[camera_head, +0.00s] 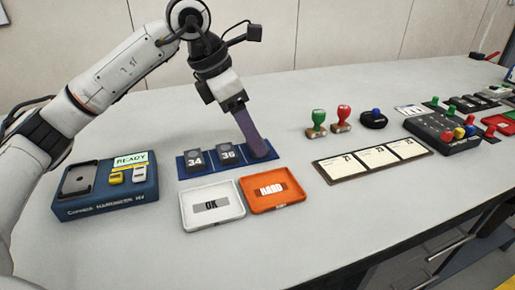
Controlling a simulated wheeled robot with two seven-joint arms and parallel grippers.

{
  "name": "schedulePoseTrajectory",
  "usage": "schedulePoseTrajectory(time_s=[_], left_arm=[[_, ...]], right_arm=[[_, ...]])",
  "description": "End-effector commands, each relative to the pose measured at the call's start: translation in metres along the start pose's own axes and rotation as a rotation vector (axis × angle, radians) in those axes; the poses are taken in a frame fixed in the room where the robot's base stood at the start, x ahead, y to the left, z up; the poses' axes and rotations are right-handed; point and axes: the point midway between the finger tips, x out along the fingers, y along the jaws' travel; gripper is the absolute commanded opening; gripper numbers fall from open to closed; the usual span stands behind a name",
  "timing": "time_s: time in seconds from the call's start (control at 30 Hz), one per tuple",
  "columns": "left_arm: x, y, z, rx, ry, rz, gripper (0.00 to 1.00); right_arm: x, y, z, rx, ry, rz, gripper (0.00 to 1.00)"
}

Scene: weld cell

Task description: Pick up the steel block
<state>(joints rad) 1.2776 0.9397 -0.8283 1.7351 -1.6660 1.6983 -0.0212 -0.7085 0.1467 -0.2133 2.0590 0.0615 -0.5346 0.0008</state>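A blue rack (222,171) lies on the table and holds dark steel-looking blocks. One block marked 34 (195,160) sits at its left, and one marked 36 (228,154) in the middle. My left gripper (260,150) reaches down over the right-hand place of the rack. Its fingers are seen edge-on as one purple-grey bar. They hide most of that place, so I cannot tell whether a block is between them or whether they are open. My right gripper is not in view.
A white OK tray (241,210) and an orange HARD tray (300,200) lie in front of the rack. A blue tester reading READY (105,205) stands at left. Stamps (341,127), a card strip (333,178) and a button box (425,130) lie to the right.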

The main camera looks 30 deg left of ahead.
Motion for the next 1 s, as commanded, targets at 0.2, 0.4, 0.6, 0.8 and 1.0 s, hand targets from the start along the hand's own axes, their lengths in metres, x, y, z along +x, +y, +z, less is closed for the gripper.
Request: schedulePoseTrajectory(time_s=[0.2,0.4,0.6,0.8,1.0], left_arm=[[0.022,0.000,0.000,0.001,-0.001,-0.001,0.66],[0.022,0.000,0.000,0.001,-0.001,0.000,0.57],[0.021,0.000,0.000,0.001,-0.001,0.000,0.23],[0.020,0.000,0.001,0.001,-0.003,0.000,0.13],[0.010,0.000,0.006,0.002,-0.005,0.001,0.13]], right_arm=[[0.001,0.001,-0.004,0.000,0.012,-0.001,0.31],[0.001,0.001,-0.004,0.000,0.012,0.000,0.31],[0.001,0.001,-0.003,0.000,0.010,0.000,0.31],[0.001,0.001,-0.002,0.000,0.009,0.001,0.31],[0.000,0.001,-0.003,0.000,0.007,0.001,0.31]])
